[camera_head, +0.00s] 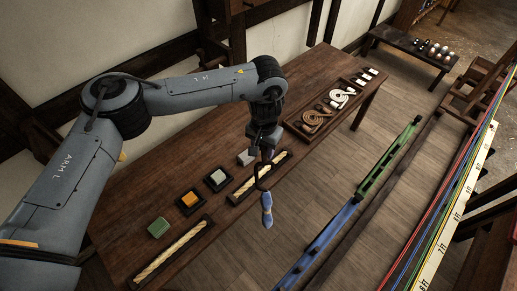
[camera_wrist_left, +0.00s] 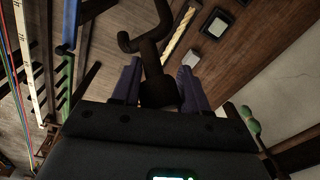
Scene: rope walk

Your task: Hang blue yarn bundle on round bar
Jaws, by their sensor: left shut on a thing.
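My left gripper (camera_head: 266,153) points down over the front edge of the long wooden table. It is shut on a dark hook (camera_head: 261,184). In the left wrist view the dark hook (camera_wrist_left: 148,42) stands between the two purplish fingers (camera_wrist_left: 160,88). The blue yarn bundle (camera_head: 267,209), with a paler band at its middle, shows just below the hook, clear of the table. The bundle cannot be made out in the left wrist view. I cannot tell which bar is the round one. My right gripper is not in view.
The table (camera_head: 140,199) holds a green block (camera_head: 158,227), dark square trays, cream rope in long trays (camera_head: 174,250) and a tray of coiled rope (camera_head: 318,118). To the right run a blue rail (camera_head: 318,247) and a green rail (camera_head: 388,160). Bare floor lies between table and rails.

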